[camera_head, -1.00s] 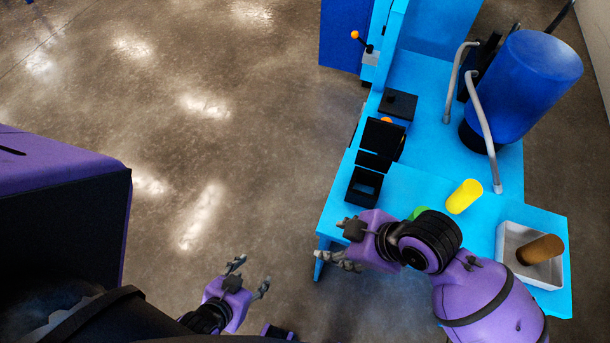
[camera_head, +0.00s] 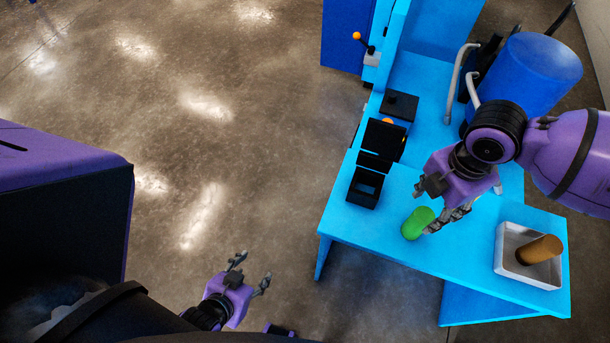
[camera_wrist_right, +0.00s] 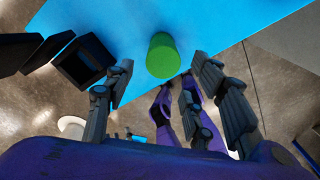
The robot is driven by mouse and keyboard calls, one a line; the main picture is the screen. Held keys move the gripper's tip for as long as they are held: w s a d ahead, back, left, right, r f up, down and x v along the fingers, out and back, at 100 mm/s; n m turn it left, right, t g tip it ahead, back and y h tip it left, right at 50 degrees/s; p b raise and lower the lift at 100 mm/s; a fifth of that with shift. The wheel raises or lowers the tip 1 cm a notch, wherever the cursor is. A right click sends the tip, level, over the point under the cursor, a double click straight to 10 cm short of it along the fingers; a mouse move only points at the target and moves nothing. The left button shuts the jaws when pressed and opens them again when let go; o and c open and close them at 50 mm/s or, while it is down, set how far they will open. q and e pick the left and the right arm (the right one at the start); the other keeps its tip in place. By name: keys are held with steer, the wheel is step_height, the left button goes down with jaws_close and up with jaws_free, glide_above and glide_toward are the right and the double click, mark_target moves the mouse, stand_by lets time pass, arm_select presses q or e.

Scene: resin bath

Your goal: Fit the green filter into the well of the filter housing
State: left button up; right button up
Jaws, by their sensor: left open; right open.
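The green filter (camera_head: 417,223) is a cylinder on the light-blue table near its front edge. It also shows in the right wrist view (camera_wrist_right: 162,55), ahead of the spread fingers. My right gripper (camera_head: 437,203) is open and empty, just right of and above the filter; I cannot tell whether a finger touches it. The black filter housing (camera_head: 376,162) stands at the table's left side, its open square well (camera_head: 366,187) at the front. The housing's well also shows in the right wrist view (camera_wrist_right: 82,62). My left gripper (camera_head: 250,282) is open and empty over the floor.
A white tray (camera_head: 500,262) with a brown cylinder (camera_head: 540,249) stands at the table's right end. A blue tank (camera_head: 535,75) with grey pipes stands at the back. A black box (camera_head: 400,106) is behind the housing. The table between housing and filter is clear.

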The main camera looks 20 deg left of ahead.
mark_target(423, 213)
step_height(423, 213, down, 6)
steer(key=shift+w+r, duration=0.15)
steer(key=shift+r, duration=0.05)
steer(key=c, duration=1.2)
steer(key=shift+r, duration=0.2)
